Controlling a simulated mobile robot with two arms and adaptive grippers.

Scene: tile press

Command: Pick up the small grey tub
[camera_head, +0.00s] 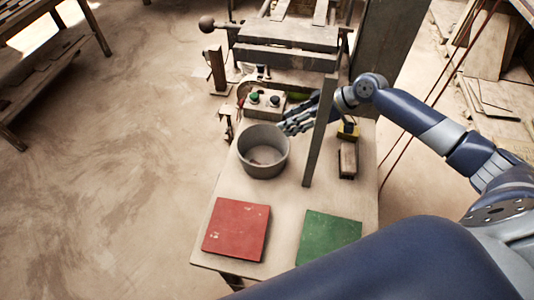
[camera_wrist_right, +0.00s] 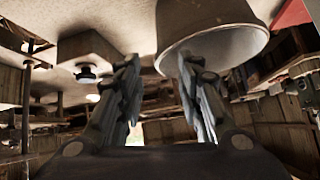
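The small grey tub (camera_head: 263,155) stands upright on the worktable, its open top facing up. In the right wrist view, the tub (camera_wrist_right: 213,30) appears upside down at the top. My right gripper (camera_head: 290,127) is at the tub's upper right rim in the head view. In the wrist view the two fingers of the right gripper (camera_wrist_right: 157,62) are apart with nothing clearly between them. One finger overlaps the tub's rim in the picture; I cannot tell if it touches. My left gripper is not in view.
A grey upright post (camera_head: 320,135) stands right of the tub, close to my right arm. A red tile (camera_head: 236,229) and a green tile (camera_head: 329,238) lie at the table's front. A button box (camera_head: 266,102) and the press (camera_head: 287,58) stand behind.

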